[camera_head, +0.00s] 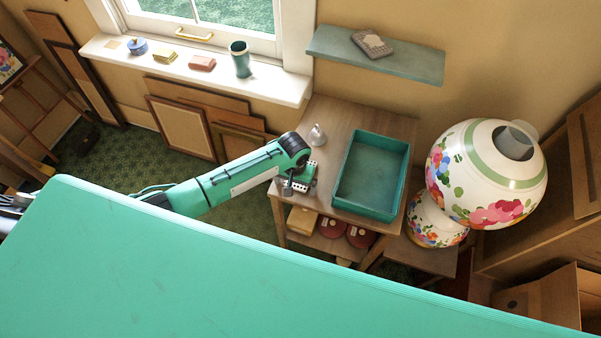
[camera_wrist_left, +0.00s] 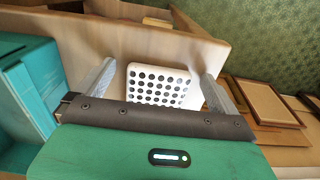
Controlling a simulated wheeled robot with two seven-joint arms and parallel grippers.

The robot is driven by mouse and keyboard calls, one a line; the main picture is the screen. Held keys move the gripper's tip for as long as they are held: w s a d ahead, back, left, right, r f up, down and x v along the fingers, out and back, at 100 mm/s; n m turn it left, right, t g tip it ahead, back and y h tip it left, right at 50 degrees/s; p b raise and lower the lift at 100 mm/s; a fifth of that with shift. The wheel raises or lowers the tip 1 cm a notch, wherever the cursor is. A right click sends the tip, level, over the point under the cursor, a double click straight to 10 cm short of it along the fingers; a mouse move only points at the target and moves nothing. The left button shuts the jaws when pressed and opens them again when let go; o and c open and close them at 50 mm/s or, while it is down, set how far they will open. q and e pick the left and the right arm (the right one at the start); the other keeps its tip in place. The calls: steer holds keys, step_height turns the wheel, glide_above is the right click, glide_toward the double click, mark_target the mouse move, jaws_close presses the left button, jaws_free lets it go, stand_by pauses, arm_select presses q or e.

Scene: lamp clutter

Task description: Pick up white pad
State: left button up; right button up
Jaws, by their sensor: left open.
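The white pad (camera_wrist_left: 158,86), a flat plate with rows of round dark holes, lies on the wooden table (camera_head: 333,121) near its left edge. In the head view it is mostly hidden by my left gripper (camera_head: 294,186); only a small pale part shows. In the left wrist view my left gripper (camera_wrist_left: 155,90) is open, with one finger on each side of the pad. A gap shows at the left finger; at the right finger I cannot tell whether it touches. My right gripper is not in view.
A teal tray (camera_head: 371,176) stands on the table right of my gripper, and a small grey-white object (camera_head: 317,135) is behind it. A large flowered lamp (camera_head: 490,175) stands at the right. Framed panels (camera_head: 184,130) lean against the wall at left.

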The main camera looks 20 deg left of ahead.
arm_select(q)
steer(key=c, duration=1.1)
steer(key=shift+o, duration=0.2)
